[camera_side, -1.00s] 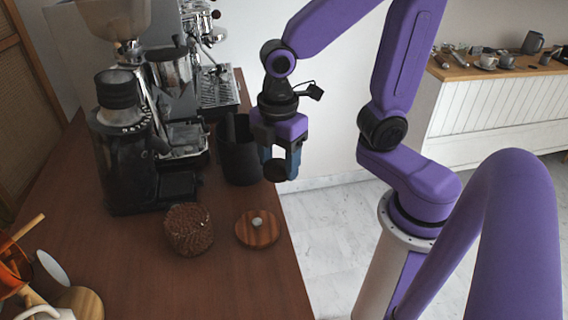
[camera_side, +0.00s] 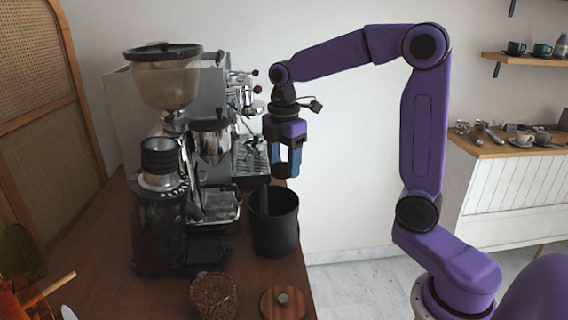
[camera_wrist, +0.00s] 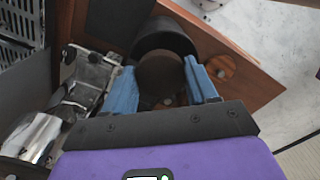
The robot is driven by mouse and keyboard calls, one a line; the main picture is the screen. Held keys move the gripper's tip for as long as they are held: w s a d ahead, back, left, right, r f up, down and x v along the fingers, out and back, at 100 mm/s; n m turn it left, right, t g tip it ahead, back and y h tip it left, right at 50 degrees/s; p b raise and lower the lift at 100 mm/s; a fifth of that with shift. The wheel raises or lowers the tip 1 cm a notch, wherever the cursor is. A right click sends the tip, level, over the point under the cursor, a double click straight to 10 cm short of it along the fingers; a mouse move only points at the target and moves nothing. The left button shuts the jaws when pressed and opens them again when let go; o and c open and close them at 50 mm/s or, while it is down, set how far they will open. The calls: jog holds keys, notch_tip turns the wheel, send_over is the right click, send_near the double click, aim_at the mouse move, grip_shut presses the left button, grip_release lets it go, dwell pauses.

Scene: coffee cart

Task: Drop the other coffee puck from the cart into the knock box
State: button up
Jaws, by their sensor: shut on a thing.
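My gripper (camera_side: 286,166) is shut on a dark brown coffee puck (camera_wrist: 160,74), held between its blue fingertips; the puck also shows in the side view (camera_side: 283,170). The black knock box (camera_side: 274,225) is an open cylinder with a bar inside, standing on the cart near its right edge. In the side view, my gripper is in the air higher than the box's rim, slightly to its right in the picture. In the wrist view, the knock box (camera_wrist: 166,33) is partly hidden behind the puck.
A black grinder (camera_side: 165,220) and an espresso machine (camera_side: 235,110) stand left of and behind the knock box. A brown textured cylinder (camera_side: 213,297) and a round wooden lid with a knob (camera_side: 283,303) are in front. Open floor lies to the right.

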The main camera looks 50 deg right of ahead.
aim_at(284, 178)
jog(key=shift+f, duration=2.4)
jog(key=o, duration=1.1)
jog(key=shift+r, duration=0.1)
notch_tip(284, 178, up, 17)
jog(key=shift+r, duration=0.15)
jog(key=shift+a, duration=0.15)
